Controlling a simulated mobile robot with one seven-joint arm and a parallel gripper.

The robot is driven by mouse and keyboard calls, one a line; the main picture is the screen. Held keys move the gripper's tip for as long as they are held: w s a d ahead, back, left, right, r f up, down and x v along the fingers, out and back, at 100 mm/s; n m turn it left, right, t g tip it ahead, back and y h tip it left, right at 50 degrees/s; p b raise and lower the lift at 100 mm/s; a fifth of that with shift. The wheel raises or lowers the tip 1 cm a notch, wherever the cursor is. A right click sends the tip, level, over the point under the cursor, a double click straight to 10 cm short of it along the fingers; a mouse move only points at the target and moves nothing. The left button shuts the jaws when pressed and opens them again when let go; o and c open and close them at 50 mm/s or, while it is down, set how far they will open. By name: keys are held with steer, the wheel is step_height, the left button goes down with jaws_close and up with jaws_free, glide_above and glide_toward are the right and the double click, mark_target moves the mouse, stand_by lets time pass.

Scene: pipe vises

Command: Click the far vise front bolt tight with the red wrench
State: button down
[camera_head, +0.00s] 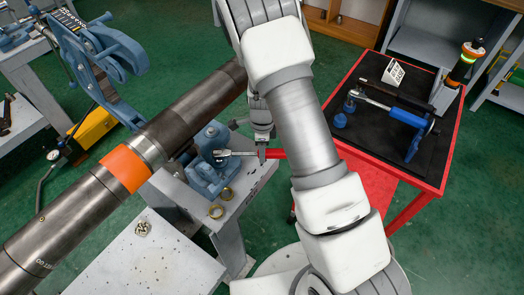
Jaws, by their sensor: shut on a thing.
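The red wrench (273,154) lies level in the middle of the view, its silver head reaching left to the blue vise (208,178). The head is at or around a bolt on the vise's side; I cannot tell if it is fully seated. My gripper (263,154) points down and is shut on the wrench, near where the red handle begins. My arm hides part of the handle's right end. The vise stands on a grey bench (232,205), beside the long dark pipe (195,103).
An orange band (125,170) circles the pipe. Brass rings (216,211) lie on the bench front. A red-edged cart (410,180) at right carries a blue-handled tool (408,118) and a blue stand. A large blue clamp (105,55) stands upper left. Green floor lies between.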

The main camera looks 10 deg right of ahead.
steer(key=shift+s, duration=0.15)
steer(key=shift+s+m, duration=0.25)
steer(key=shift+m, duration=0.05)
steer(key=shift+s+a+f, duration=0.1)
steer(key=shift+s, duration=0.1)
stand_by(0.3)
steer(key=shift+w+d+n, duration=0.2)
steer(key=shift+w+n, duration=0.6)
steer(key=shift+w, duration=0.4)
steer(key=shift+r+p, duration=1.75)
steer(key=shift+r, duration=0.6)
